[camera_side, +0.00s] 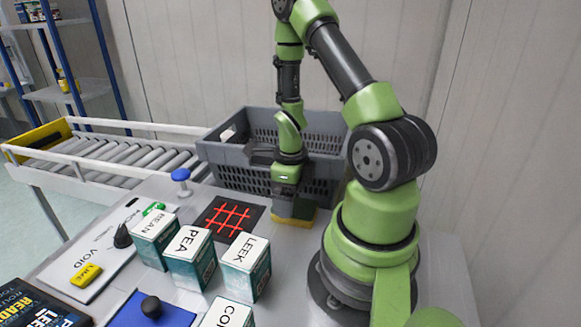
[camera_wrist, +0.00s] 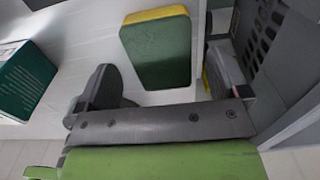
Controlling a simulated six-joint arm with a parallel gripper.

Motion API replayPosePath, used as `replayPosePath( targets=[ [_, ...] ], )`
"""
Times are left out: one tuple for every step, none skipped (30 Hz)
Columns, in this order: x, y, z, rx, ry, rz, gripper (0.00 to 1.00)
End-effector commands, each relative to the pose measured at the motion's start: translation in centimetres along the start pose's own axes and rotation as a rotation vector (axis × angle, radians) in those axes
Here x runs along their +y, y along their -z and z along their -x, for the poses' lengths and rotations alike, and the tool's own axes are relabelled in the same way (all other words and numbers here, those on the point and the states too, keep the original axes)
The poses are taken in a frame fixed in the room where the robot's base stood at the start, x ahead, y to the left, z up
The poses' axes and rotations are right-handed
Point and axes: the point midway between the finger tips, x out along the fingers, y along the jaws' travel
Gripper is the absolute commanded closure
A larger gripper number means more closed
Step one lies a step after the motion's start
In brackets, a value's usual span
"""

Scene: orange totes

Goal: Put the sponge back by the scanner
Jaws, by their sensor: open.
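The sponge, green on top with yellow edges, lies on the table in the wrist view (camera_wrist: 155,50). In the side view its yellow edge (camera_side: 294,221) shows below my gripper (camera_side: 291,206), just right of the scanner, a black square with a red grid (camera_side: 228,218). My gripper is open, pointing down over the sponge. In the wrist view the fingers of my gripper (camera_wrist: 160,76) are spread apart, with the sponge between and ahead of them. I cannot tell whether either finger touches it. Part of the sponge is hidden by my gripper in the side view.
A grey crate (camera_side: 240,180) stands close behind my gripper. Boxes labelled BEAN (camera_side: 155,240), PEA (camera_side: 190,258) and LEEK (camera_side: 246,267) stand in front of the scanner. A blue-topped knob (camera_side: 181,180) stands behind it. A roller conveyor (camera_side: 120,160) is at the left back.

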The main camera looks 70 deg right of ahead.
Motion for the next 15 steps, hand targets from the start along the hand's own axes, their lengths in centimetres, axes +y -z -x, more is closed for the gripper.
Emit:
replayPosePath(
  targets=[
    [-0.1, -0.1, 1.1, -0.006, 0.005, -0.001, 0.07],
    [-0.1, -0.1, 1.7, -0.006, 0.005, -0.002, 0.07],
    [-0.1, -0.1, 2.4, -0.007, 0.005, -0.001, 0.07],
    [-0.1, -0.1, 3.0, -0.007, 0.005, -0.001, 0.07],
    [-0.1, -0.1, 3.5, -0.008, 0.005, -0.001, 0.07],
    [-0.1, -0.1, 4.2, -0.008, 0.005, 0.0, 0.07],
    [-0.1, -0.1, 4.8, -0.008, 0.005, 0.0, 0.07],
    [-0.1, -0.1, 5.2, -0.007, 0.005, -0.001, 0.07],
    [-0.1, -0.1, 5.8, -0.007, 0.004, -0.001, 0.07],
    [-0.1, -0.1, 6.3, -0.006, 0.004, -0.001, 0.07],
    [-0.1, -0.1, 6.7, -0.007, 0.004, 0.0, 0.07],
    [-0.1, -0.1, 7.2, -0.006, 0.004, 0.0, 0.07],
    [-0.1, -0.1, 7.5, -0.006, 0.003, 0.0, 0.07],
    [-0.1, -0.1, 7.8, -0.005, 0.003, -0.001, 0.07],
    [-0.1, -0.1, 8.1, -0.005, 0.003, 0.0, 0.07]
  ],
)
